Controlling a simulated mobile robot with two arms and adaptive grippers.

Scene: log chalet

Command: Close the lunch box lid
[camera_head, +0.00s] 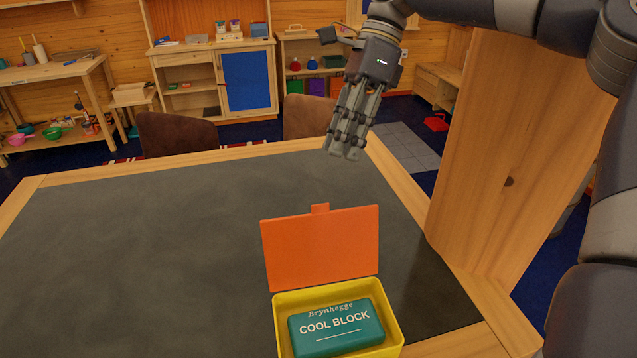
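The lunch box is a yellow open box (393,346) at the front right of the dark table top. Its orange lid (321,250) stands up, tilted back from the box's far edge, with a small tab on top. A teal block marked "COOL BLOCK" (337,328) lies inside the box. My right gripper (345,152) hangs above the table's far edge, beyond and above the lid, and touches nothing. Its fingers point down and look close together; the gap between the tips is not clear. My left gripper is not in view.
The table (130,240) has a dark top with a wooden rim, clear to the left of the box. A tall wooden panel (510,160) stands close at the right. Two brown chairs (177,135) stand behind the table. Shelves line the back wall.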

